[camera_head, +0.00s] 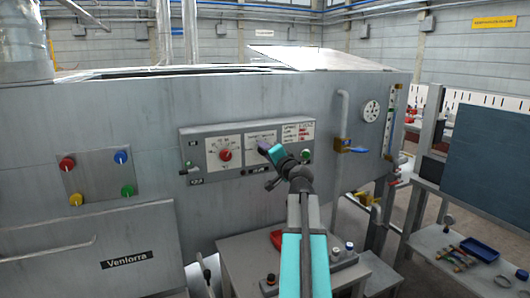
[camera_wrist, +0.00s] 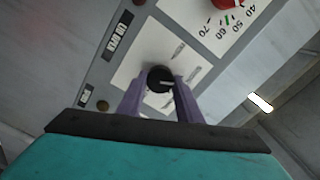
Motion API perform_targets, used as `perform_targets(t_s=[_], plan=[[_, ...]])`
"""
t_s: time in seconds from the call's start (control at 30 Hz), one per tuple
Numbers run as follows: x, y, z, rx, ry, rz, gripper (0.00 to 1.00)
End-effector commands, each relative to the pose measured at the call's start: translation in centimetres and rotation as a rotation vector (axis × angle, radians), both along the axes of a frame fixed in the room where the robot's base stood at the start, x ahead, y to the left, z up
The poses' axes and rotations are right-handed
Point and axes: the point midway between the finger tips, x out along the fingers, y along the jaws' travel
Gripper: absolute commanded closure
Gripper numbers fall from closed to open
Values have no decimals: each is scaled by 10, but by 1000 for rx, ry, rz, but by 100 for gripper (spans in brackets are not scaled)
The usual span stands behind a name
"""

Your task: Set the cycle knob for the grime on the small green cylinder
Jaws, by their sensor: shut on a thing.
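In the wrist view a round black knob (camera_wrist: 160,79) with a pale pointer mark sits on a white plate of the control panel. My gripper (camera_wrist: 160,92) has its two purple fingers on either side of this knob and is shut on it. In the head view my gripper (camera_head: 264,147) reaches the middle of the grey control panel (camera_head: 190,151) and hides the knob there. A red knob (camera_head: 225,155) on a white dial stands to its left and shows in the wrist view too (camera_wrist: 228,3). The small green cylinder cannot be made out.
A green button (camera_head: 305,153) and a small printed chart (camera_head: 298,132) are at the panel's right. Several coloured knobs sit on a plate (camera_head: 97,170) at the left. A gauge (camera_head: 370,111) and a pipe with a blue-handled valve (camera_head: 353,149) stand further right. A small table (camera_head: 240,246) stands below.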

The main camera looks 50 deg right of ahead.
Motion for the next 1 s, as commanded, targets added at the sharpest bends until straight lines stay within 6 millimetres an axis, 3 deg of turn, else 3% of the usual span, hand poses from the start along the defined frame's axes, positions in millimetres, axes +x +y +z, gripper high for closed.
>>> perform_targets(t_s=[1.0], plan=[[1,0,0,832,-340,0,90]])
